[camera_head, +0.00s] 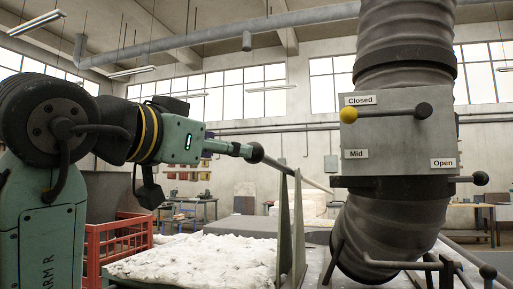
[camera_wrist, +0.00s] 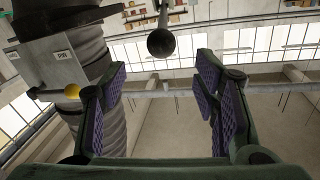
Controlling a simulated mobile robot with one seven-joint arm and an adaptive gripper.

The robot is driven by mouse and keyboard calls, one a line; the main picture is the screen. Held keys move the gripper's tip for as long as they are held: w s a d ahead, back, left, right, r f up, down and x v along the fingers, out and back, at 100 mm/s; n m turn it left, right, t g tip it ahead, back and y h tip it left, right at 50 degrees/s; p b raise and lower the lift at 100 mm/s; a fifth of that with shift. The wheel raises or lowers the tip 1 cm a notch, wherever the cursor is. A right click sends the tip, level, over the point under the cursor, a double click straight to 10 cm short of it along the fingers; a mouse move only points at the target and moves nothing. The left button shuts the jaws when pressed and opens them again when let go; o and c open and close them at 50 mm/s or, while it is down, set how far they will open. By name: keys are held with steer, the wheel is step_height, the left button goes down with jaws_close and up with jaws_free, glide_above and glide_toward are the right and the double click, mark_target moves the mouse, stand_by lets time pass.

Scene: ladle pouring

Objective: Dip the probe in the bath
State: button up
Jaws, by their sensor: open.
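A long rod with a black ball end, probably the probe (camera_head: 308,181), leans across a grey upright stand (camera_head: 298,225) in the head view. Its black ball (camera_head: 256,152) is at the left end. My gripper (camera_head: 240,149) reaches from the left, its tips close to this ball. In the wrist view the purple-padded fingers (camera_wrist: 163,88) are spread apart with nothing between the pads. The ball (camera_wrist: 160,43) shows ahead of the gap, and I cannot tell whether it touches anything. The rod's far end is hidden behind the large pipe. I cannot make out a bath.
The ribbed pipe (camera_head: 405,60) on the right carries a box with Closed, Mid and Open labels; its lever's yellow knob (camera_head: 348,115) is beside Closed. A bed of white lumpy material (camera_head: 200,262) lies below my arm. A red crate (camera_head: 98,245) stands at left.

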mark_target(253, 152)
steer(key=p+x, duration=0.3)
steer(key=x, duration=0.6)
steer(key=shift+w, duration=0.25)
steer(key=shift+w+d+f, duration=0.1)
steer(key=shift+w+d, duration=0.25)
steer(key=shift+w, duration=0.25)
steer(key=shift+c, duration=0.2)
jaws_close()
